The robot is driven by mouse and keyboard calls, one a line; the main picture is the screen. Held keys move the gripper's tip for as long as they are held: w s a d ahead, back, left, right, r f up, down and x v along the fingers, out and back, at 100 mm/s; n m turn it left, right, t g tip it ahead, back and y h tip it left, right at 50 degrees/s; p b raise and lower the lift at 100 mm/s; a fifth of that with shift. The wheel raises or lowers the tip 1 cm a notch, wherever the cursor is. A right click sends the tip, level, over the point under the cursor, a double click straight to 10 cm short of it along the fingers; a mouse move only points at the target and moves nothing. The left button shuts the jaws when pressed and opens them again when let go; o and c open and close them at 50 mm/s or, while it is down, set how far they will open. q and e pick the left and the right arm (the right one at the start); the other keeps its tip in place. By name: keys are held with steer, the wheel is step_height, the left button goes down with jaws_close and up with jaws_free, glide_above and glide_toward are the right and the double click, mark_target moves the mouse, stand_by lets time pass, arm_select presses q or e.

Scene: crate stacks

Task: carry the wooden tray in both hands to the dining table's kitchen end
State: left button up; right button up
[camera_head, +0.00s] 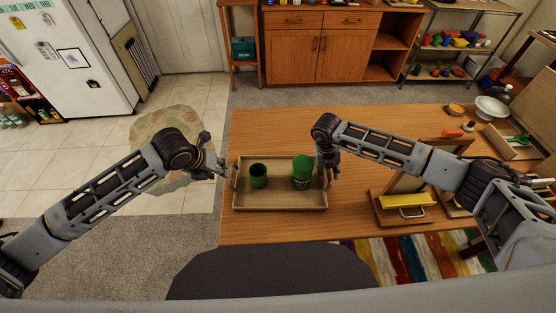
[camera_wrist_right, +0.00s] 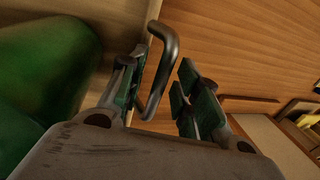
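The wooden tray (camera_head: 280,204) rests on the left part of the wooden dining table (camera_head: 270,128) in the head view. A small dark green cup (camera_head: 259,177) and a larger green container (camera_head: 301,173) stand in it. My left gripper (camera_head: 219,168) is at the tray's left side by its handle; its finger opening is too small to judge. My right gripper (camera_head: 328,170) is at the right side. In the right wrist view, the metal handle (camera_wrist_right: 163,72) lies between the spread fingers of the right gripper (camera_wrist_right: 160,98), with a gap beside the right finger.
A wooden holder with a yellow item (camera_head: 405,202) stands right of the tray. A white bowl (camera_head: 491,107) and small items sit at the table's far right. A wooden cabinet (camera_head: 318,45) and shelf stand behind. A fridge (camera_head: 62,60) is at left, with open tiled floor before it.

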steer(key=v, duration=1.1)
steer(key=shift+r, duration=0.3)
steer(key=shift+s+f, duration=0.1)
